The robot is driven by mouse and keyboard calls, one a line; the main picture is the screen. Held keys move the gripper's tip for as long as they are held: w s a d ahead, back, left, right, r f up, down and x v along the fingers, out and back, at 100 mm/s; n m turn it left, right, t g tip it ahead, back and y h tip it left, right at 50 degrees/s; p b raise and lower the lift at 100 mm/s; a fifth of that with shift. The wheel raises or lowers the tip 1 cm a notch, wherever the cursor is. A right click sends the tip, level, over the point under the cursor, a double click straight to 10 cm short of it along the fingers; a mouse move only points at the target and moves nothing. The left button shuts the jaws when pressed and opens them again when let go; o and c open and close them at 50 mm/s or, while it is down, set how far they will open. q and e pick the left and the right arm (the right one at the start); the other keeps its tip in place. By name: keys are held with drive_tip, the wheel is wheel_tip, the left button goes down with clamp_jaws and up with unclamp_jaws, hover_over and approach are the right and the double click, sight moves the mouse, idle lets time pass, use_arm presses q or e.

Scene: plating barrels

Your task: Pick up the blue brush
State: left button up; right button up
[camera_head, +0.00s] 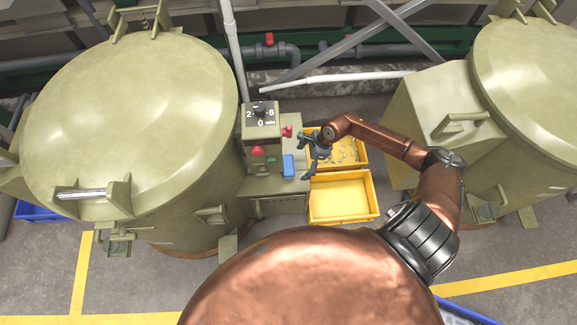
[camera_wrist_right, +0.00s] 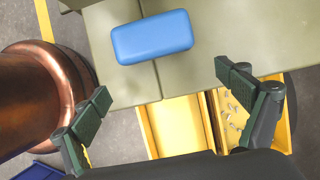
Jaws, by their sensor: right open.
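The blue brush (camera_head: 289,166) looks like a plain blue block with rounded edges. It lies on the olive-green stand (camera_head: 272,186), near its right edge, in the head view. In the right wrist view the brush (camera_wrist_right: 152,37) lies at the top, beyond the fingertips, with no bristles visible. My right gripper (camera_head: 311,157) is just right of the brush in the head view. Its fingers stand wide apart in the right wrist view (camera_wrist_right: 165,88), with nothing between them. It does not appear to touch the brush. My left gripper is not in view.
A dial box (camera_head: 261,118) and red knobs (camera_head: 257,152) rise at the back of the stand. An empty yellow bin (camera_head: 338,200) and another yellow bin (camera_head: 358,159) with small parts sit to the right. Large olive barrels (camera_head: 120,110) flank the stand.

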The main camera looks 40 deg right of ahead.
sight(289, 164)
drive_tip(key=w+a, duration=0.1)
drive_tip(key=a, duration=0.1)
drive_tip(key=w+a, duration=0.1)
drive_tip(key=a, duration=0.1)
drive_tip(key=shift+w, duration=0.3)
drive_tip(key=shift+a+f+b, duration=0.15)
drive_tip(key=shift+f+b, duration=0.2)
drive_tip(key=shift+b, duration=0.05)
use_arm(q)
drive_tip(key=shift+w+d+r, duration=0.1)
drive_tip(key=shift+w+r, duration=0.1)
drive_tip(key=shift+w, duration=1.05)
use_arm(e)
drive_tip(key=shift+w+f, duration=0.1)
drive_tip(key=shift+f, duration=0.1)
drive_tip(key=shift+c, duration=0.5)
drive_tip(key=c, duration=1.2)
drive_tip(key=shift+o, duration=0.2)
drive_tip(key=shift+r, duration=0.2)
